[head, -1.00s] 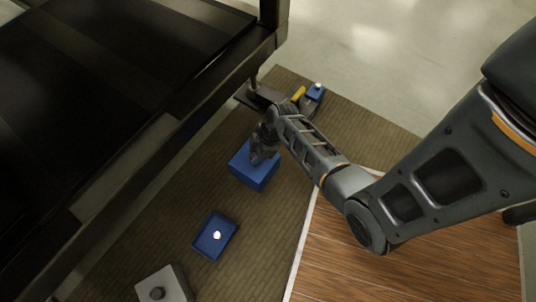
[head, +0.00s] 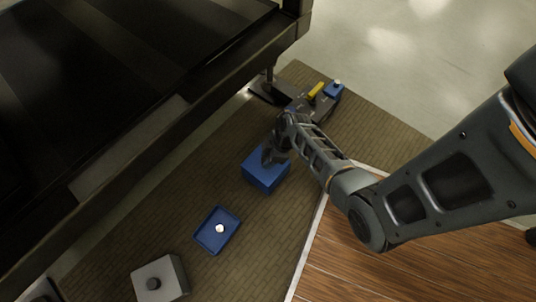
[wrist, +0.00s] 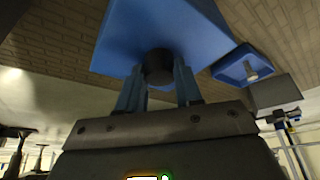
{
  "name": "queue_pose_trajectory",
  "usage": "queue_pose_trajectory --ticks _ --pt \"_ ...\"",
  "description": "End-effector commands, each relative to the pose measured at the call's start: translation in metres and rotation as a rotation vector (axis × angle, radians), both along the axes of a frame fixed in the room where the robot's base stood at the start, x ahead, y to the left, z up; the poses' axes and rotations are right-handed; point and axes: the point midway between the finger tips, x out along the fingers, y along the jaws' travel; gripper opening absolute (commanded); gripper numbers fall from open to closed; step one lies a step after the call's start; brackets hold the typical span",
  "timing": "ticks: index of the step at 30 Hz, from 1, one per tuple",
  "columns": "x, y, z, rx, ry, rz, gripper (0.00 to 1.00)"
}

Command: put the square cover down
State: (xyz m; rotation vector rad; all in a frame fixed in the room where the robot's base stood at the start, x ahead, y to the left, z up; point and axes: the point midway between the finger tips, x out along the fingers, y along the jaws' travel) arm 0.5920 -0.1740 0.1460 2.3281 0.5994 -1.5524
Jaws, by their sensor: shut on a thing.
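The square cover (head: 265,175) is a blue box shape with a dark round knob (wrist: 158,66) on top. My gripper (head: 272,153) is above it in the head view and hides part of its top. In the wrist view my gripper's two fingers (wrist: 158,84) are shut on the knob, with the cover beyond them. The cover is over the brown woven mat (head: 190,190). I cannot tell whether its underside touches the mat.
A blue tray-like piece (head: 207,242) with a white knob and a grey block (head: 172,287) with a dark knob lie toward the lower left. A yellow piece (head: 316,89) and a small blue block (head: 334,92) are beyond my gripper. A dark frame (head: 215,92) borders the mat's left.

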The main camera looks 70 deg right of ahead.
Motion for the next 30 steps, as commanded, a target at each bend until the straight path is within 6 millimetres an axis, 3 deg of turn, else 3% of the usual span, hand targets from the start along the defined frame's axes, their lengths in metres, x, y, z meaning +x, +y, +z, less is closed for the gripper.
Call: queue_pose_trajectory --ticks 3,4,11,22,30 --pt "0.000 0.000 -0.005 0.000 0.000 0.000 0.00" --pt "0.000 0.000 -0.004 0.000 0.000 0.000 0.37" --pt "0.000 0.000 -0.003 0.000 0.000 0.000 0.59" --pt "0.000 0.000 0.004 0.000 0.000 -0.001 0.60" --pt "-0.016 -0.008 0.052 -0.001 0.000 0.000 0.60"
